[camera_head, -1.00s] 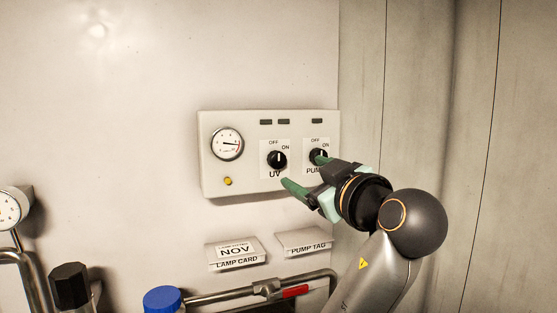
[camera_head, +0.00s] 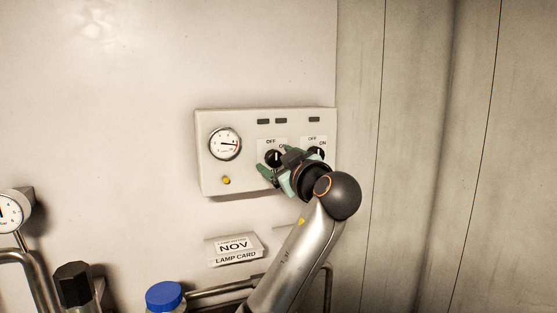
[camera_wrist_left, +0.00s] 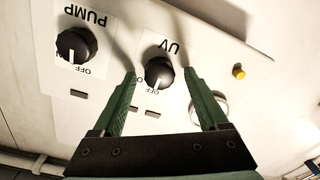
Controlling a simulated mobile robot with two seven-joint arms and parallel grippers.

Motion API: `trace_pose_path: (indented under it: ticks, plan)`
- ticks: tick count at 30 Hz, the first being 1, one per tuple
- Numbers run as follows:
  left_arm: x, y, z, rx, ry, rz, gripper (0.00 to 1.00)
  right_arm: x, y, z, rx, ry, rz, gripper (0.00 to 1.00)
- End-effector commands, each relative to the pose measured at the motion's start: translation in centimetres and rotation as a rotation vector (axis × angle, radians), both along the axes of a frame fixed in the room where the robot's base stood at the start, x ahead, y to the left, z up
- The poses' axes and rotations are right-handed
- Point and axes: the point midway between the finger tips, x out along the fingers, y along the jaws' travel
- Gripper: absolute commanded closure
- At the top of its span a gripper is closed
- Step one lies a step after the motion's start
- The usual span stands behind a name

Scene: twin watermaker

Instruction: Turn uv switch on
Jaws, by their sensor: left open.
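The UV switch (camera_head: 273,157) is a round black knob on a white control panel, with OFF printed above it and ON at its upper right, partly covered by my gripper. In the left wrist view, which is upside down, the UV knob (camera_wrist_left: 158,72) shows a white mark pointing down the picture, roughly toward the OFF side. My left gripper (camera_head: 275,161) is open at the panel, its green fingers on either side of the UV knob. The wrist view shows the left gripper (camera_wrist_left: 160,75) with gaps beside the knob; contact cannot be told.
The similar PUMP knob (camera_wrist_left: 76,45) sits beside it, partly hidden behind my gripper in the head view. The panel also has a round gauge (camera_head: 225,144) and a yellow button (camera_head: 226,180).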

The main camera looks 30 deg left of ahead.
Motion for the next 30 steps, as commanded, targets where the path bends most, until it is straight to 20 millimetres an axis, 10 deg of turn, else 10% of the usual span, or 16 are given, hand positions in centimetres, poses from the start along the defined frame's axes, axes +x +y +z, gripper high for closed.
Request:
trace_pose_path:
  ticks: [21, 30]
  plan:
    - [-0.04, -0.04, 0.01, 0.0, 0.0, 0.001, 0.98, 0.01, 0.01, 0.0, 0.0, 0.0, 0.0, 0.0]
    - [-0.05, -0.04, -0.03, 0.007, 0.009, 0.001, 1.0, 0.02, 0.02, 0.02, 0.0, -0.001, 0.0, 0.0]
